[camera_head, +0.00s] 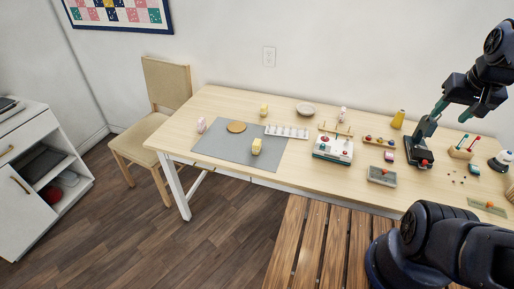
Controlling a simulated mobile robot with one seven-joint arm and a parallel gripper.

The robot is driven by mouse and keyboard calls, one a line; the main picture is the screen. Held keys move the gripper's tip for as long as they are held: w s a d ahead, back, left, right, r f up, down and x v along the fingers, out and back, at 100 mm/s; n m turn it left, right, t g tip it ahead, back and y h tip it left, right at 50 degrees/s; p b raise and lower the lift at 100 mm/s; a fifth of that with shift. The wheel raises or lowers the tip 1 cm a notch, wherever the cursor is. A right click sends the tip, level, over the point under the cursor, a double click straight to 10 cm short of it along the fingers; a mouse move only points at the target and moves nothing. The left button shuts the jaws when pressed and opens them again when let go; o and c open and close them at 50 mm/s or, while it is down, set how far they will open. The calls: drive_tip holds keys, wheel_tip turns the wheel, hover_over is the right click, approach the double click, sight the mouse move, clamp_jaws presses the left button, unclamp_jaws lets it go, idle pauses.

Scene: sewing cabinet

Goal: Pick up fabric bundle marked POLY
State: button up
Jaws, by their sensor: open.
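Several small bundle-like items stand on the table (360,176). A pink one (201,125) is at the left end. A yellow one (263,110) stands toward the back. Another yellow one (257,148) is on the grey mat (215,146). A pale pink one (342,115) and a yellow one (398,119) stand farther right, toward the back. No lettering is readable, so I cannot tell which is marked POLY. My gripper (450,116) is open, at the right above the table, with teal fingers pointing down. It looks empty and is far from the mat.
A white rack (287,131), a white box with coloured tops (333,149), a dark upright device (418,150) and a pincushion-like holder (461,152) stand on the table. A slatted bench (320,245) is in front. A chair (165,85) is at left. Floor is clear front-left.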

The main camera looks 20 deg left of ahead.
drive_tip(key=o, duration=0.5)
drive_tip(key=shift+o, duration=0.2)
